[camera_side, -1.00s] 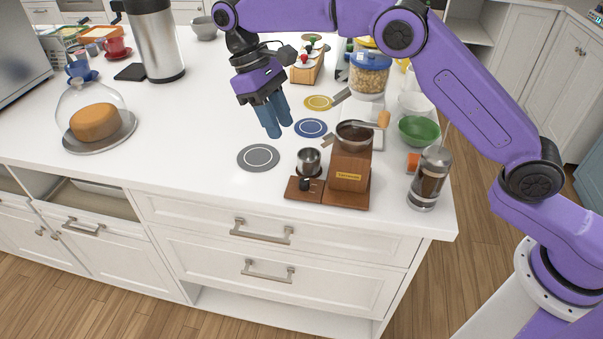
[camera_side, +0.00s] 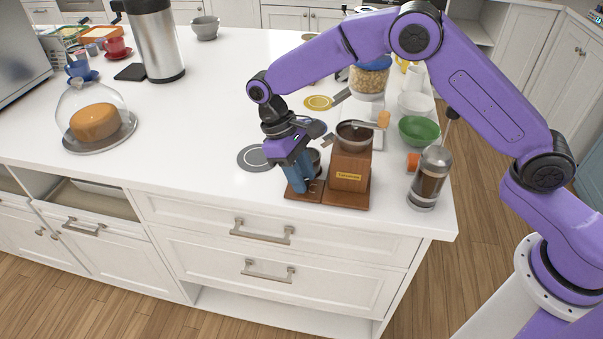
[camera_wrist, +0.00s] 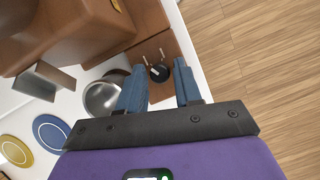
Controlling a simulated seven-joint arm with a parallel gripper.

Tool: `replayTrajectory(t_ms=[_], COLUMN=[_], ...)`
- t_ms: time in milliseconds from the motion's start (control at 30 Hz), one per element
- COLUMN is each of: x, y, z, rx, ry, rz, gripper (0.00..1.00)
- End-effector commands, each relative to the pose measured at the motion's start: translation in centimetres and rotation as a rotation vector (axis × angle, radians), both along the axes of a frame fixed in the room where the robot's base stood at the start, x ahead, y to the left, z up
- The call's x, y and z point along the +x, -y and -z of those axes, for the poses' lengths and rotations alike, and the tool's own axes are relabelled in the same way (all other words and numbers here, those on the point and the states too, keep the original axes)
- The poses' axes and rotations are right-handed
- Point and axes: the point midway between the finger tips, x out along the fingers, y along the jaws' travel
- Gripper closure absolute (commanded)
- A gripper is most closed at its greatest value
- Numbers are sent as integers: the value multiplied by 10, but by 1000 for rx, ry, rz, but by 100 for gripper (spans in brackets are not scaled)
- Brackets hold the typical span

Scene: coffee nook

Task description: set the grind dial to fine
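The wooden coffee grinder (camera_side: 350,166) stands near the front right of the counter, with a metal bowl (camera_side: 354,134) on top. Its body (camera_wrist: 80,30) fills the upper left of the wrist view. The black grind dial (camera_wrist: 159,72) sits on the grinder's wooden base, with light marks beside it. In the side view the dial is mostly hidden by my fingers. My gripper (camera_side: 304,188) points down at the base. In the wrist view its blue fingers (camera_wrist: 158,70) are apart, one on each side of the dial, with gaps visible between them and it.
A metal cup (camera_wrist: 103,97) stands close beside my left finger in the wrist view. A glass French press (camera_side: 430,180) stands right of the grinder. A grey coaster (camera_side: 251,158) lies left. A cake dome (camera_side: 96,120) is far left; the counter's middle is clear.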

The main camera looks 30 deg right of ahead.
Motion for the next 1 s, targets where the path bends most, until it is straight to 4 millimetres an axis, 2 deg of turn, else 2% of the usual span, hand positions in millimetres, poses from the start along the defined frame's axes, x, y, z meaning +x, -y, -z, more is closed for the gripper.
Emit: replayTrajectory(t_ms=[233, 267, 300, 367, 667, 1000], x=[0, 0, 0, 0, 0, -1], y=[0, 0, 0, 0, 0, -2], z=[1, 1, 1, 1, 1, 0], rx=[0, 0, 0, 0, 0, 0], ry=[0, 0, 0, 0, 0, -1], rz=[1, 1, 1, 1, -18, -202], gripper=[66, 69, 82, 100, 100, 100])
